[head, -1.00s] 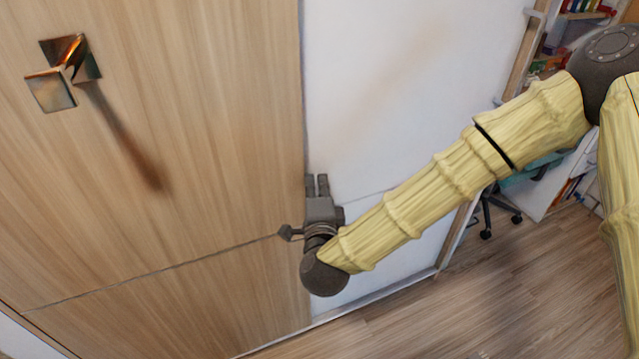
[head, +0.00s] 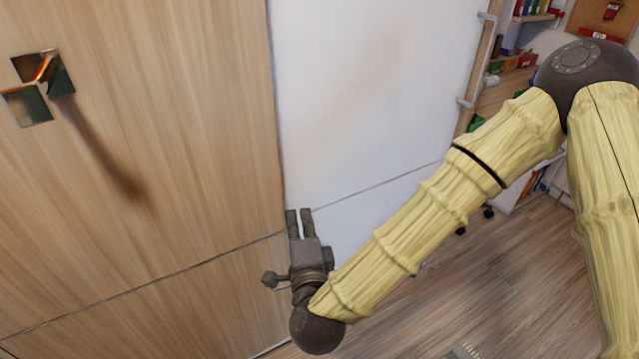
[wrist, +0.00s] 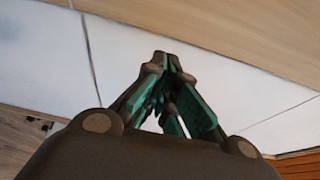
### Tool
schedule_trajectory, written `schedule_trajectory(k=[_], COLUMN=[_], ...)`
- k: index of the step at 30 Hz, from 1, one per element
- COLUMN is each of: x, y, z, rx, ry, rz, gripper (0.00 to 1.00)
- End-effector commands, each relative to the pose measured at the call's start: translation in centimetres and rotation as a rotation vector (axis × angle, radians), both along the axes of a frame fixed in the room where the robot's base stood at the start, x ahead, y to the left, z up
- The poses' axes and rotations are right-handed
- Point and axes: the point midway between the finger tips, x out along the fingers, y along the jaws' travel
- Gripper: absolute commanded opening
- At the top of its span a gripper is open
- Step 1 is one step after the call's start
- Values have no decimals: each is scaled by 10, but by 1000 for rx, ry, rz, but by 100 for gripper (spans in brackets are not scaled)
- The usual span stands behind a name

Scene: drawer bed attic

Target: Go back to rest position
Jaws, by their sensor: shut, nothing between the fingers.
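My gripper (head: 299,214) is in the lower middle of the head view, at the end of my arm. Its fingers point up and away, in front of the seam between the wooden panel (head: 160,150) and the white panel (head: 370,90). In the wrist view my gripper (wrist: 165,62) shows its fingers converging with nothing held between them. The white panel (wrist: 45,50) and wood surface (wrist: 250,28) fill the background there. I cannot tell the exact gap between the fingers and the panels.
Shelves with books and boxes (head: 510,70) stand at upper right. The wood floor (head: 490,285) is open at lower right. A grey patterned item (head: 464,352) shows at the bottom edge.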

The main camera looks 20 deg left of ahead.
Motion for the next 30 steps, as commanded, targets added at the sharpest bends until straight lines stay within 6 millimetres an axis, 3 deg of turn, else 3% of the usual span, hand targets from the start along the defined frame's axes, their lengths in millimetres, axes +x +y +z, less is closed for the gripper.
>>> schedule_trajectory(k=[5,8,11,15,21,25,30], x=[0,1,0,-11,-44,-75,-124], y=[-2,-12,-34,-80,-161,-220,-299], z=[-5,-24,-62,-127,-204,-241,-273], rx=[-20,-104,-253,-499,-806,-974,-1158], ry=[6,31,79,172,319,423,568], rz=[5,23,59,137,272,370,514], gripper=[0,0,0,0,0,0,0])
